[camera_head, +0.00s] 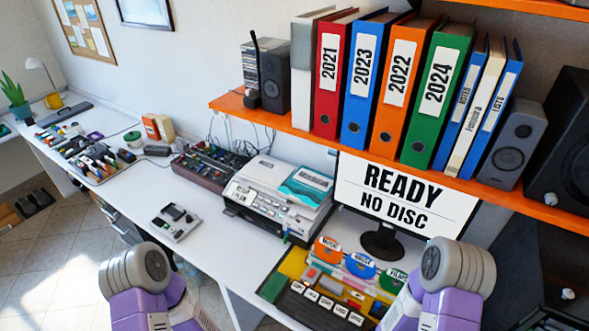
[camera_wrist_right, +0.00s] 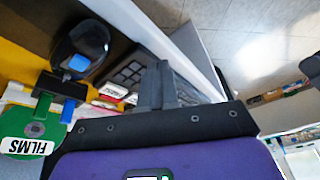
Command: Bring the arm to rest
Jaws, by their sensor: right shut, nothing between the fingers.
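My right arm (camera_head: 455,275), purple with a grey joint, reaches in from the lower right in the head view, by the right end of the disc row. Its gripper is hidden there. In the right wrist view my right gripper (camera_wrist_right: 160,75) shows dark fingers closed together with nothing between them. A keypad (camera_wrist_right: 130,74) lies beyond the fingers, and a green FILMS disc (camera_wrist_right: 35,135) stands to their left. My left arm (camera_head: 145,280) is at the lower left in the head view, over the desk's front edge and the floor. Its gripper does not show.
A screen (camera_head: 405,190) reading READY NO DISC stands behind several labelled discs and a row of keys (camera_head: 325,303). A printer-like machine (camera_head: 275,200) is to the left. An orange shelf (camera_head: 400,160) with binders hangs above. The white desk (camera_head: 225,240) has clear room near its front edge.

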